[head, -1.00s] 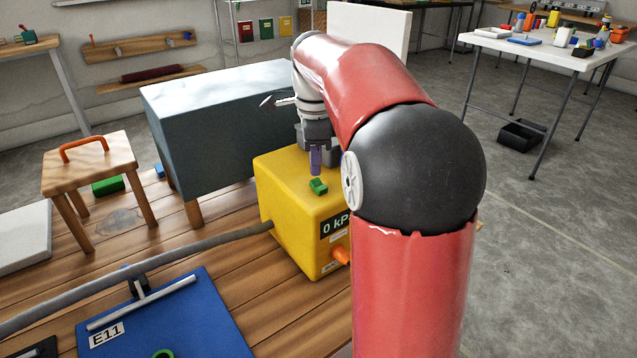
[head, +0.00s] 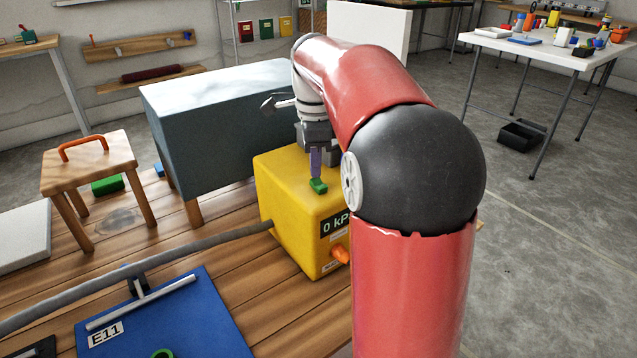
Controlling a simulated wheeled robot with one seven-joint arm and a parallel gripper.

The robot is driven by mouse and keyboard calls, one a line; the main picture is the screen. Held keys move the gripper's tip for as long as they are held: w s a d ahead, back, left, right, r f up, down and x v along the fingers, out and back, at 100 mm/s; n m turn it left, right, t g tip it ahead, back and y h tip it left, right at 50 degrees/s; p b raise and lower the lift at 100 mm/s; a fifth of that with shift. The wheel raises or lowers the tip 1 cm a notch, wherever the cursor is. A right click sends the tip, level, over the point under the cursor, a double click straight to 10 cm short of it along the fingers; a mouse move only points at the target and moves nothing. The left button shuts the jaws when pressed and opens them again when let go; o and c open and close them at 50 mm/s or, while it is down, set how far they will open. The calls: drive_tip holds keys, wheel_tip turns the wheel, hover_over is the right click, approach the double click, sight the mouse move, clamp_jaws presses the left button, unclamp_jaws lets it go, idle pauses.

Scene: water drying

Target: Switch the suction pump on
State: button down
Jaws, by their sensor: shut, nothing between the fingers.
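An orange fitting (head: 340,254) sticks out of the pump's front, partly behind my arm.
A grey hose (head: 190,248) runs left from the pump over a blue plate (head: 200,318) marked E11. A blue-grey box (head: 215,130) stands close behind the pump. A wooden stool (head: 88,165) with an orange handle is at left.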

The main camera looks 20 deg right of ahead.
drive_tip(key=shift+f+b, duration=0.35)
drive_tip(key=shift+f, duration=0.3)
drive_tip(key=shift+r, duration=0.1)
wheel_tip(320, 180, up, 7)
drive_tip(key=p, duration=0.7)
idle(0.4)
